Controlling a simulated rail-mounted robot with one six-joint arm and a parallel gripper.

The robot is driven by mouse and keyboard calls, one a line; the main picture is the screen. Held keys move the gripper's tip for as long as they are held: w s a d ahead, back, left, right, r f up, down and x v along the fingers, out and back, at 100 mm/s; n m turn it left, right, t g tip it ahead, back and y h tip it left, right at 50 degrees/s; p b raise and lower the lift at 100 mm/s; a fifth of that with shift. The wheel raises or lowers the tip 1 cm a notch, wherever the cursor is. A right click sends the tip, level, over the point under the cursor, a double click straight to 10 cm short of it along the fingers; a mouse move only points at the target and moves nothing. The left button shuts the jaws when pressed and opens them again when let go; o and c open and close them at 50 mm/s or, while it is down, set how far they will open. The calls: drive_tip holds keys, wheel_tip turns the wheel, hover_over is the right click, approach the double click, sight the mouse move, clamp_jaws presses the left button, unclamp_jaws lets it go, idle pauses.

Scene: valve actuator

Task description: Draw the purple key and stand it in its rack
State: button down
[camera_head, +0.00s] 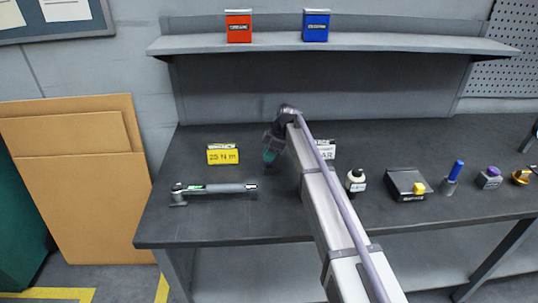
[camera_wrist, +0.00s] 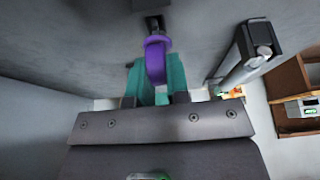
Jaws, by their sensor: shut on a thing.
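In the wrist view, the purple key (camera_wrist: 155,60) sits between the teal fingers of my gripper (camera_wrist: 156,80), which is shut on it. Its dark end points toward the top of the picture. In the head view, my gripper (camera_head: 269,157) hangs over the left half of the bench, behind the torque wrench; the key cannot be made out there. A grey block with a purple top (camera_head: 490,177) stands at the right of the bench; I cannot tell if it is the rack.
The torque wrench (camera_head: 215,190) lies at the bench's front left, before a yellow 25 N m sign (camera_head: 222,154). Right of my arm stand a bottle (camera_head: 356,181), a dark box (camera_head: 407,185), a blue-handled piece (camera_head: 454,173) and a yellow piece (camera_head: 522,177). A shelf (camera_head: 340,42) overhangs the back.

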drive_tip(key=shift+f+b, duration=0.95)
drive_tip(key=shift+f, duration=0.1)
drive_tip(key=c, duration=1)
unclamp_jaws()
drive_tip(key=shift+r, duration=0.15)
drive_tip(key=p+v, duration=1)
drive_tip(key=shift+d+r, duration=0.2)
drive_tip(key=shift+r, duration=0.1)
